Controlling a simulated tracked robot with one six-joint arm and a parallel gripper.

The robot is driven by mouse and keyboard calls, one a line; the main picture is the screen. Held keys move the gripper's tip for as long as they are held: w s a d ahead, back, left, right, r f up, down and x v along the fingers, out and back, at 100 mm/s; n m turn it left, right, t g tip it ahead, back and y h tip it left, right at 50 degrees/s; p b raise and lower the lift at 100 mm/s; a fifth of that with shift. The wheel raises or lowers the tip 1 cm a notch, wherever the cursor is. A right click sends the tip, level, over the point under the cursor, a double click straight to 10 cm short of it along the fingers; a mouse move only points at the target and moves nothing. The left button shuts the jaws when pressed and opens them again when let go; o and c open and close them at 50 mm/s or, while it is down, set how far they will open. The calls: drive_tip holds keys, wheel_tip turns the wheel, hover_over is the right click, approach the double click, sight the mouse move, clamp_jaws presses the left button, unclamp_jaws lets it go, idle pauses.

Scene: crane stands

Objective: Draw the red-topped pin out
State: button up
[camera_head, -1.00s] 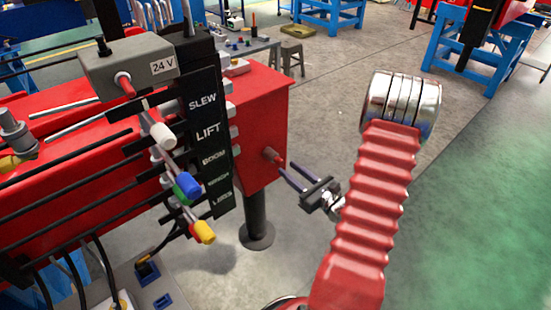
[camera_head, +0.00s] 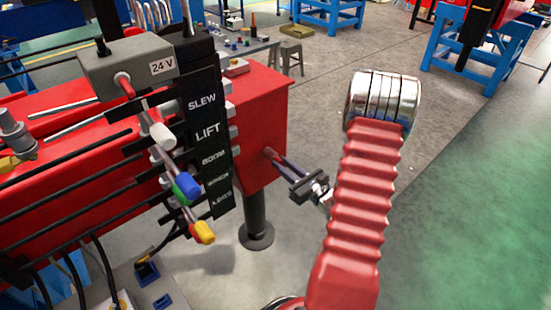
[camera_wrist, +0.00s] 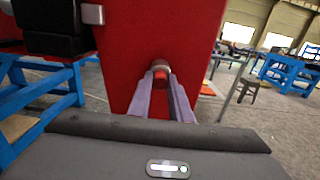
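The red-topped pin (camera_head: 269,153) sticks out of the end face of the red box. In the wrist view its round red end (camera_wrist: 161,80) shows in front of a pale collar on the red face. My gripper (camera_head: 277,158) reaches in from the right, its two slim fingers pointing at the box. In the wrist view the tips of my gripper (camera_wrist: 161,76) lie on either side of the pin's red end. I cannot tell whether the fingers press on it or only stand around it. The pin's shank is hidden inside the box.
The red box (camera_head: 262,110) stands on a black post (camera_head: 255,215). To its left are a black label plate (camera_head: 208,130) and levers with coloured knobs (camera_head: 187,186). A grey stool (camera_head: 289,58) and blue stands (camera_head: 480,50) are behind. The floor at right is clear.

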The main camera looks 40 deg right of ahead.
clamp_jaws()
drive_tip(key=shift+s, duration=0.15)
drive_tip(key=s, duration=0.7)
idle(1.5)
drive_tip(key=shift+d, duration=0.1)
